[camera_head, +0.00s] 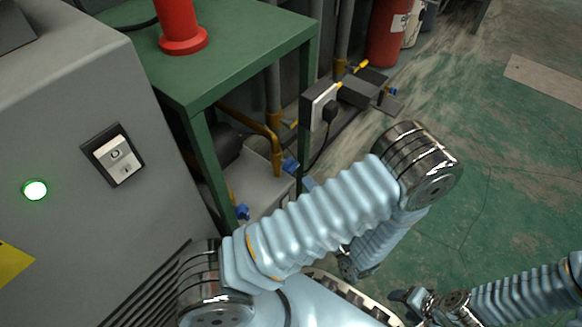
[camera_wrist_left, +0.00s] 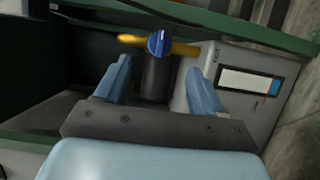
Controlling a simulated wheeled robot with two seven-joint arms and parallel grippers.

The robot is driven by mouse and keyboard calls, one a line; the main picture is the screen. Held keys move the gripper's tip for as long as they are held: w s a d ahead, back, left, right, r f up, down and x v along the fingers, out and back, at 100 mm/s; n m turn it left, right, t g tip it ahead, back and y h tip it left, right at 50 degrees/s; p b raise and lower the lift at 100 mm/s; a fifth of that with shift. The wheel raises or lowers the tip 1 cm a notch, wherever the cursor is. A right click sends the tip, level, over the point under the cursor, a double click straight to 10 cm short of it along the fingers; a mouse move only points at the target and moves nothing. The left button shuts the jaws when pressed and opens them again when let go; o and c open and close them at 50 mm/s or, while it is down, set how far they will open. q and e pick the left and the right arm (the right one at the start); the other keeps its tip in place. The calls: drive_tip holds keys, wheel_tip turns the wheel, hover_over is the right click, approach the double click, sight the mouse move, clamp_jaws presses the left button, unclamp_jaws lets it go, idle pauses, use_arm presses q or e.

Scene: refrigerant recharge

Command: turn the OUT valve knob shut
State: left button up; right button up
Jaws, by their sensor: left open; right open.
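In the left wrist view a blue valve knob (camera_wrist_left: 157,42) sits on a yellow pipe (camera_wrist_left: 185,48), beside a pale box (camera_wrist_left: 262,112) with small, hard-to-read lettering. My left gripper (camera_wrist_left: 160,75) is open; its two light-blue fingers stand either side of the knob's line, and the knob shows just beyond the tips, apparently untouched. In the head view blue knobs show at the box under the green table, one upper (camera_head: 290,165) and one lower (camera_head: 242,212); I cannot tell which is OUT. My left arm hides most of its gripper there. My right gripper (camera_head: 412,298) is open and empty near the bottom edge.
A green table (camera_head: 235,65) carries a red cylinder base (camera_head: 182,38). A grey cabinet (camera_head: 75,120) with a lit green button (camera_head: 35,189) stands at left. A socket box (camera_head: 320,105) with a black plug and cable is behind the arm.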

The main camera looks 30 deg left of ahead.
sight(293, 168)
use_arm(q)
drive_tip(key=b+x, duration=0.1)
drive_tip(key=x, duration=0.8)
drive_tip(key=shift+a, duration=0.15)
drive_tip(key=shift+c, duration=0.2)
drive_tip(key=c, duration=1)
drive_tip(key=shift+n, duration=0.3)
drive_tip(key=shift+n+y, duration=0.3)
drive_tip(key=shift+n, duration=0.2)
drive_tip(key=shift+f+n+y, duration=0.1)
drive_tip(key=shift+n+y, duration=0.45)
drive_tip(key=shift+n, duration=0.8)
drive_tip(key=shift+f+n+y, duration=0.15)
drive_tip(key=shift+n+y, duration=0.4)
drive_tip(key=shift+n, duration=0.8)
